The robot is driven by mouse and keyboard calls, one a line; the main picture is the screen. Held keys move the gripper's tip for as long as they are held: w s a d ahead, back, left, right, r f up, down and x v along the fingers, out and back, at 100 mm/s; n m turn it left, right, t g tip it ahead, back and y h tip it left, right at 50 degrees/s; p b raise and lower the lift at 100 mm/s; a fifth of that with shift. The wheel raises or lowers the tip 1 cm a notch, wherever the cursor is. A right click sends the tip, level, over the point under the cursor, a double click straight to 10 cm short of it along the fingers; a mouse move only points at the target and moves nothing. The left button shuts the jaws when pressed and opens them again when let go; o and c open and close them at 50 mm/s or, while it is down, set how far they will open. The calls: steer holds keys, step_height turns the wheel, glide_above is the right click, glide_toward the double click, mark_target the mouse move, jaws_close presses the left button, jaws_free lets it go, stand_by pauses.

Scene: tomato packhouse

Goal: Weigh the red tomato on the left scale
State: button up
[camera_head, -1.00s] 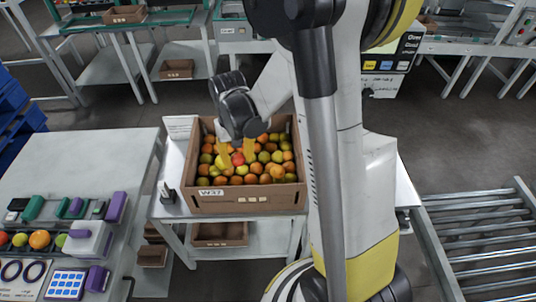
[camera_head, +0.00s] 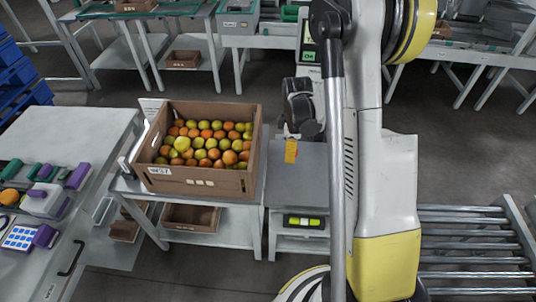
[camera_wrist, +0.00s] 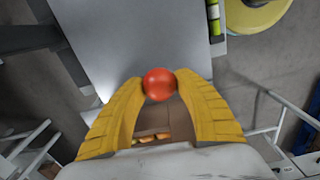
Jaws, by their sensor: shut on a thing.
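In the wrist view, my gripper (camera_wrist: 160,86) is shut on a round red tomato (camera_wrist: 159,82), held between its two yellow fingertips. In the head view, my gripper (camera_head: 291,152) is right of the fruit crate, over a grey-topped stand (camera_head: 308,190). The tomato cannot be made out there. The stand's flat grey top also fills the upper middle of the wrist view (camera_wrist: 125,45), apparently below the tomato. A lit yellow-green panel (camera_head: 304,222) is at the stand's front; I cannot tell whether this is the left scale.
A cardboard crate (camera_head: 205,181) full of red, orange and green tomatoes stands on a metal table left of my gripper. A bench (camera_head: 75,135) with coloured devices is farther left. A roller conveyor (camera_head: 465,235) is at right. A machine with a green screen (camera_head: 308,34) stands behind.

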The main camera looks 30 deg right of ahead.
mark_target(320, 171)
steer(key=s+d+f+n, duration=0.1)
steer(key=d+f+n, duration=0.1)
steer(key=d, duration=0.2)
steer(key=s+d+f+n+b, duration=0.1)
steer(key=d+f+n, duration=0.2)
steer(key=d, duration=0.1)
steer(key=s+d+f+n, duration=0.1)
steer(key=d+f+n, duration=0.1)
steer(key=d+f, duration=0.1)
steer(key=shift+s+d+n+b, duration=0.15)
steer(key=shift+d+n+b, duration=0.2)
steer(key=shift+d, duration=0.3)
steer(key=shift+f+b, duration=0.9)
steer(key=shift+f, duration=1)
steer(key=shift+r, duration=0.1)
steer(key=shift+f+b, duration=0.6)
steer(key=shift+b, duration=0.15)
steer(key=o, duration=0.9)
steer(key=c, duration=0.3)
steer(key=shift+r, duration=0.15)
